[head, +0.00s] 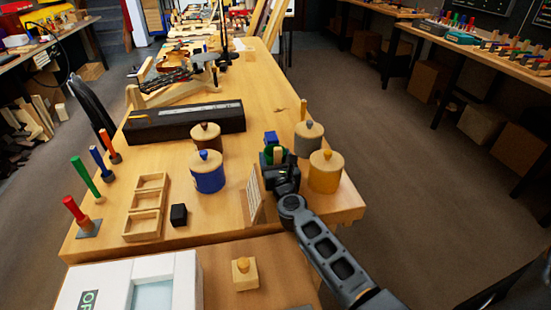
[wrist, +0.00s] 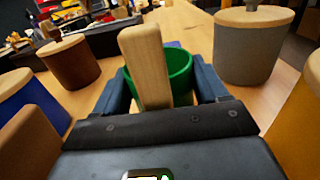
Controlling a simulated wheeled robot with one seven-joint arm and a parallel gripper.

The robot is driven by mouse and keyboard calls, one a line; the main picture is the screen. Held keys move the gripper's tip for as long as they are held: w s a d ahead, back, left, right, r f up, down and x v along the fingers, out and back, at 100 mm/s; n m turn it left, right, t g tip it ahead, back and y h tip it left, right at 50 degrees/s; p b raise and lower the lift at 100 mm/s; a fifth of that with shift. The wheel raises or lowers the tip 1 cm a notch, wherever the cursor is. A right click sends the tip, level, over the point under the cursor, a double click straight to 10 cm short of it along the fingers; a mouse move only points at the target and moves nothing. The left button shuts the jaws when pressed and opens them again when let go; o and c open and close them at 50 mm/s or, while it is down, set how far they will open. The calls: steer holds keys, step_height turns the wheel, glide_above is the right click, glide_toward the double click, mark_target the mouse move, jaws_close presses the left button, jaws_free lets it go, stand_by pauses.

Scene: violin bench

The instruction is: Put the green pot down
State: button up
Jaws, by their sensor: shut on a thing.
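The green pot (head: 266,157) is among the lidded pots near the right part of the bench (head: 225,215). In the wrist view the green pot (wrist: 181,70) sits between my two dark blue fingers, with an upright pale wooden piece in front of it or joined to it; I cannot tell which. My gripper (head: 277,160) is shut on the green pot; it also shows in the wrist view (wrist: 163,88). The pot's underside is hidden, so I cannot tell whether it touches the bench.
A yellow pot (head: 325,174) and grey pot (head: 308,140) stand to the right. A blue pot (head: 207,175) and brown pot (head: 206,136) stand to the left. A small upright board (head: 254,194) is close by my gripper. Bare bench lies between the blue pot and my gripper.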

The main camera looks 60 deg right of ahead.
steer(key=shift+f+b, duration=0.6)
steer(key=o, duration=1.1)
steer(key=shift+c, duration=0.2)
steer(key=shift+v, duration=3.95)
